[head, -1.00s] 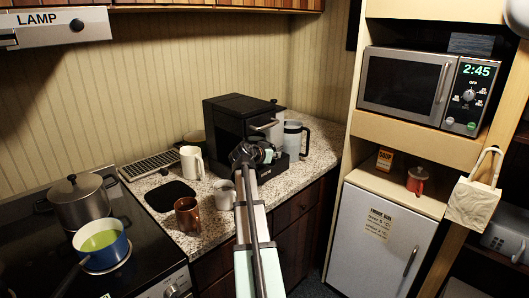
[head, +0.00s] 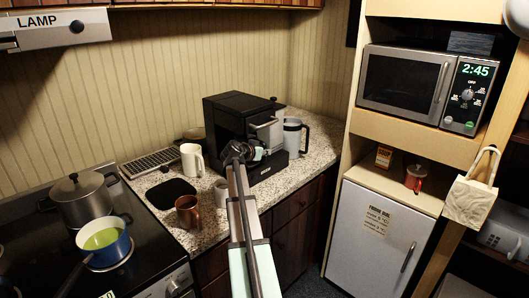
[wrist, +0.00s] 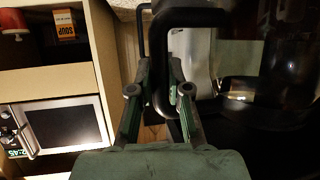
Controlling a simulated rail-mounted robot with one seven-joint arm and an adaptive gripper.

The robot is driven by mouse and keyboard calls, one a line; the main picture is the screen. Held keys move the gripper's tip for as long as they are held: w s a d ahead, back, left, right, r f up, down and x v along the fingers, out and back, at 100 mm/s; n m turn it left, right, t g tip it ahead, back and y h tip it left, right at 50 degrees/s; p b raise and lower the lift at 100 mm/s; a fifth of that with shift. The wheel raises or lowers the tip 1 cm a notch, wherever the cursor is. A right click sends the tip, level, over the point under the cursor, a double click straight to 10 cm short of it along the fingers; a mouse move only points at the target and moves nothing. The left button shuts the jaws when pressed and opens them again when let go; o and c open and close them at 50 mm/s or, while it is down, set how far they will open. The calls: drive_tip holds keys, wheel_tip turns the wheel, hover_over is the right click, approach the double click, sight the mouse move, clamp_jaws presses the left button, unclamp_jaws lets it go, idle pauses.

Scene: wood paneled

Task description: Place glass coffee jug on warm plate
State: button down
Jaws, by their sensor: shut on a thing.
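The glass coffee jug (wrist: 285,100) is dark and fills the right side of the wrist view. Its black handle (wrist: 160,70) passes between the fingers of my gripper (wrist: 158,98), which is shut on it. In the head view my gripper (head: 240,152) is in front of the black coffee machine (head: 226,125), and the jug is mostly hidden by the gripper and hard to make out. The machine's low base (head: 272,168) juts forward on the counter. The warm plate itself cannot be clearly seen, nor whether the jug touches it.
A white mug (head: 192,161), a brown mug (head: 188,211) and a smaller pale mug (head: 223,190) stand left of my arm. A pale blue jug (head: 293,137) stands right of the machine. The stove (head: 35,245) with a pot is at left, the microwave (head: 402,82) at right.

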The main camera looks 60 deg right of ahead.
drive_tip(key=shift+f, duration=0.15)
drive_tip(key=c, duration=1.1)
unclamp_jaws()
drive_tip(key=shift+r, duration=0.3)
drive_tip(key=b+v, duration=0.3)
drive_tip(key=v, duration=0.9)
drive_tip(key=shift+f, duration=0.1)
